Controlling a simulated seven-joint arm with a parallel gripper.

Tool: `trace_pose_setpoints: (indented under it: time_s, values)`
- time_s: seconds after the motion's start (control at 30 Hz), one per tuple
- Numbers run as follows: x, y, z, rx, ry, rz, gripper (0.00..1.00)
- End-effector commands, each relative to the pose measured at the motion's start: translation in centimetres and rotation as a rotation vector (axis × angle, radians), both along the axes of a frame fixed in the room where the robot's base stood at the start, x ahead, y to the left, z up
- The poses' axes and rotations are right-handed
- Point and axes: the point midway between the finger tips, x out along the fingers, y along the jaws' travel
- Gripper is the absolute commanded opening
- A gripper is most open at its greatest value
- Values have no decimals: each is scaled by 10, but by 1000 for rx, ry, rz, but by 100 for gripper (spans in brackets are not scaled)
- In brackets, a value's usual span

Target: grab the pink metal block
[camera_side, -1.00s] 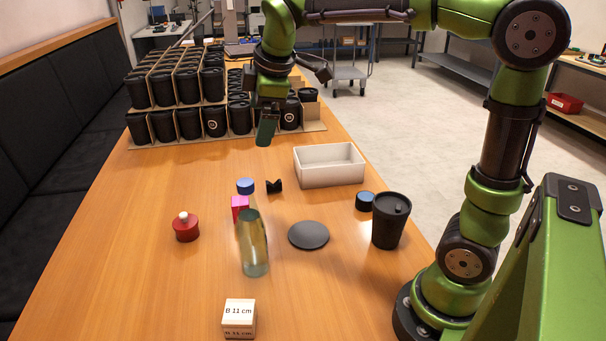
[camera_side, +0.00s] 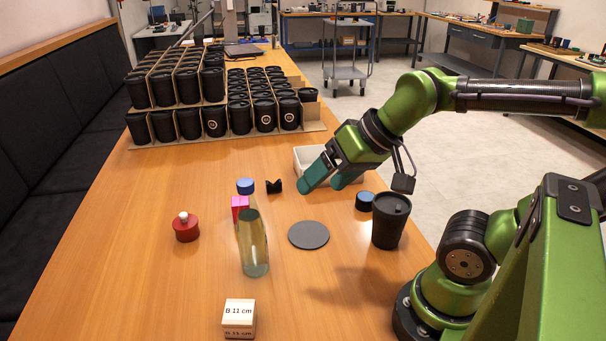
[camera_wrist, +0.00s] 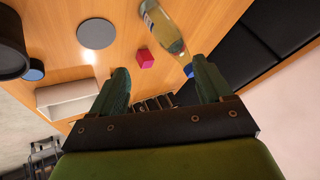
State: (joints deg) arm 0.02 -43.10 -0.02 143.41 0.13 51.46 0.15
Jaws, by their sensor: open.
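The pink metal block (camera_side: 239,204) stands on the wooden table, partly hidden behind the glass bottle (camera_side: 252,243) in the side view. In the wrist view the pink block (camera_wrist: 146,60) shows whole, beside the bottle (camera_wrist: 163,27) and apart from it. My gripper (camera_side: 325,180) is open and empty. It is above the table, right of the block and bottle, in front of the white box (camera_side: 310,157). In the wrist view its two green fingers (camera_wrist: 160,78) are spread wide, and the block appears beyond them, between their tips.
A grey disc (camera_side: 309,235), a black cup (camera_side: 390,222) and a blue-topped black cylinder (camera_side: 365,201) are to the right. A red button (camera_side: 186,227) is at left, a black notched piece (camera_side: 274,186) behind the bottle, and a labelled cube (camera_side: 239,318) in front. Racked cups (camera_side: 215,121) fill the back.

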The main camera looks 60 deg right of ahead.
Motion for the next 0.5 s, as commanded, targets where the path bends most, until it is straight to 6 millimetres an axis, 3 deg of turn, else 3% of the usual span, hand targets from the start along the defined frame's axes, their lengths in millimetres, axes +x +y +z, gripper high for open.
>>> trace_pose_setpoints:
  time_s: [0.37,0.5]
  values:
    - [1,0,1,-2,1,2,79]
    - [13,-2,10,8,33,-8,79]
